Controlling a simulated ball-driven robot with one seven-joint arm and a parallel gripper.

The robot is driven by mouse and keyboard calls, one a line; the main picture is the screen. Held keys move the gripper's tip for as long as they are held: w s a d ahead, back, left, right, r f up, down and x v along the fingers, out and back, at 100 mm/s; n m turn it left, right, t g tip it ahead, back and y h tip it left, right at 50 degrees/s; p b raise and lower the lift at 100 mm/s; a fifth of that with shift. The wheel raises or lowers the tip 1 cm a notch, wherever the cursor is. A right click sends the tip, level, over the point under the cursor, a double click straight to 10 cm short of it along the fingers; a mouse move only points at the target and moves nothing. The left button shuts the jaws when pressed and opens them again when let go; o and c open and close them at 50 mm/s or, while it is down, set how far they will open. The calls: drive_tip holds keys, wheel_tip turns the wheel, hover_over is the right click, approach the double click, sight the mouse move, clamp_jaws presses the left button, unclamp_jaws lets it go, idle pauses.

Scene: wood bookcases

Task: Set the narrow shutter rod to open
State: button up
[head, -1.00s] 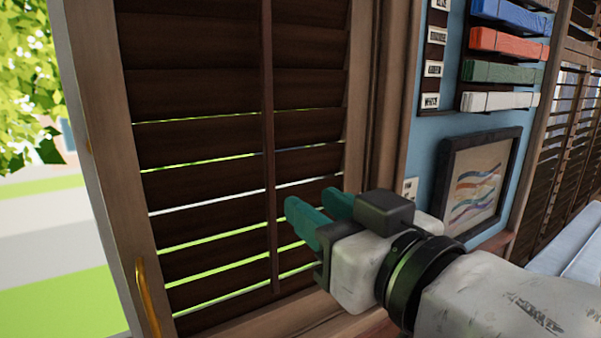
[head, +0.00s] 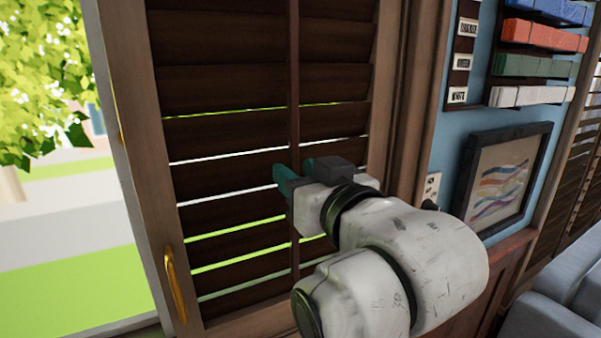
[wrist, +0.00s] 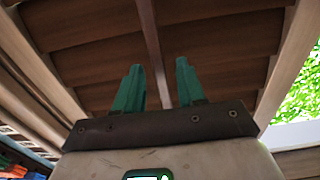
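The narrow shutter rod (head: 293,75) is a thin dark wooden strip running upright down the middle of the slatted shutter (head: 215,90). Light shows through thin gaps between the lower slats. My gripper (head: 294,173) is at the rod's lower part, its teal fingers pointing at the shutter. In the wrist view, the fingers (wrist: 158,82) stand apart with nothing clamped, and the rod (wrist: 150,40) shows in the gap between them. I cannot tell whether the fingertips reach past the rod's front face. My gripper and arm hide part of the lower rod.
A brass handle (head: 175,285) sits on the shutter frame's lower left. Right of the window are a framed picture (head: 505,175) and a rack of coloured bars (head: 540,40). A grey seat (head: 560,310) is at bottom right. Outdoors lies to the left.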

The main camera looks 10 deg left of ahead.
clamp_jaws()
idle(0.6)
